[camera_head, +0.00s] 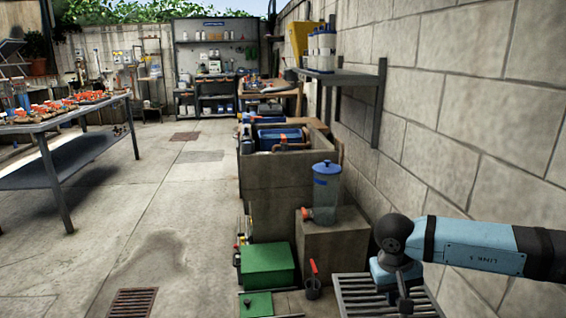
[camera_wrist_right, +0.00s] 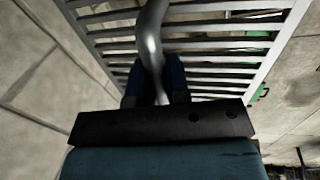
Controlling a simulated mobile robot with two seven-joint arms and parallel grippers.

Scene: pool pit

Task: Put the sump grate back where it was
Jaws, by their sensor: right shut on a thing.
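The sump grate (camera_head: 355,296) is a pale grey slatted panel at the lower right of the head view, cut off by the bottom edge. It also shows in the right wrist view (camera_wrist_right: 211,32), its slats filling the upper middle. A curved grey handle (camera_wrist_right: 150,40) rises from it between my fingers. My right gripper (camera_head: 402,288) is shut on the grate by this handle; it shows in the wrist view too (camera_wrist_right: 156,92). Whether the grate hangs free or touches something below is hard to tell. My left gripper is out of view. I cannot make out an open sump.
A green box (camera_head: 267,264) and a smaller green box (camera_head: 256,304) stand left of the grate. A dark cup with a red handle (camera_head: 312,285) is close beside it. A concrete block (camera_head: 335,245) carries a blue-lidded canister (camera_head: 327,186). The block wall (camera_head: 480,110) borders the right.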

